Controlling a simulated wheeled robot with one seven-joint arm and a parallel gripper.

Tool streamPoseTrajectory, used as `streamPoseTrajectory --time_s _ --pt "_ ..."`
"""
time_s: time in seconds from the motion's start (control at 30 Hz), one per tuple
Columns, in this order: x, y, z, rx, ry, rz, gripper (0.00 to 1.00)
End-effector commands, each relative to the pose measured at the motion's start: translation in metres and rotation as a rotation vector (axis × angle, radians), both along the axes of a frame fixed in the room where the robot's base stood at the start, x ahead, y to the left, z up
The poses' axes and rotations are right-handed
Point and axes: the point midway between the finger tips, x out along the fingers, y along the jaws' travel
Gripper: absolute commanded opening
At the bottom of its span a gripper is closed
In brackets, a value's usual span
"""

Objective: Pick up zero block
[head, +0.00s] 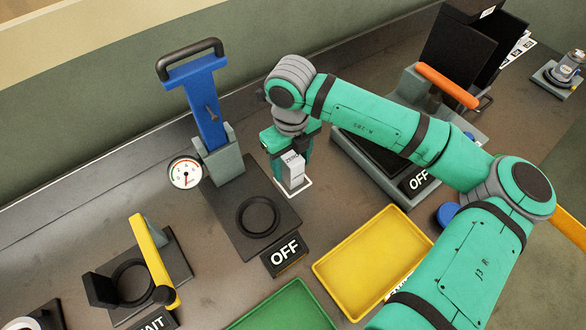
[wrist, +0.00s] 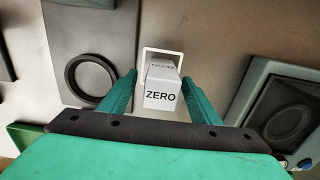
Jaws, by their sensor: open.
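The zero block (head: 292,172) is a light grey block standing upright on a white-outlined square (head: 306,185) on the bench. In the wrist view its face reads ZERO on the block (wrist: 161,90). My gripper (head: 291,165) is over the block from above. In the wrist view my gripper (wrist: 159,84) is open, with one green finger on each side of the block. Small gaps seem to show between the fingers and the block. The lower part of the far finger is hidden in the head view.
A blue-handled press with a gauge (head: 186,173) and a black ring (head: 258,216) stand left of the block. An OFF sign (head: 285,254) and a yellow tray (head: 372,262) are in front. A grey machine with an orange handle (head: 447,86) is close on the right.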

Motion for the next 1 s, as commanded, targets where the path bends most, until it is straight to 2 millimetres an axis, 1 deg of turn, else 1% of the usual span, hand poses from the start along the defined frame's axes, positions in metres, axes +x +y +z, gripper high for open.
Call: streamPoseTrajectory --time_s 0.03,0.1,0.2,0.3,0.57,0.6,0.67,0.7,0.77,0.8,0.83,1.0 --pt "-0.002 0.0 -0.009 0.003 0.005 -0.001 0.57" --pt "-0.003 -0.001 -0.019 0.003 0.005 -0.002 0.57" --pt "-0.003 -0.002 -0.032 0.002 0.004 -0.004 0.57" --pt "-0.002 -0.002 -0.04 0.002 0.003 -0.005 0.57" --pt "-0.002 -0.002 -0.042 0.001 0.001 -0.003 0.57" --pt "-0.002 -0.002 -0.042 0.002 0.001 -0.002 0.52" --pt "-0.002 -0.002 -0.042 0.001 0.001 -0.002 0.38" --pt "-0.002 -0.002 -0.042 0.001 0.001 -0.002 0.28" --pt "-0.002 -0.001 -0.042 0.001 0.001 -0.002 0.14" --pt "-0.002 -0.002 -0.042 0.001 0.001 -0.002 0.04" --pt "-0.002 -0.001 -0.042 0.0 0.001 -0.002 0.0" --pt "-0.002 -0.002 -0.041 0.001 0.001 -0.002 0.0"
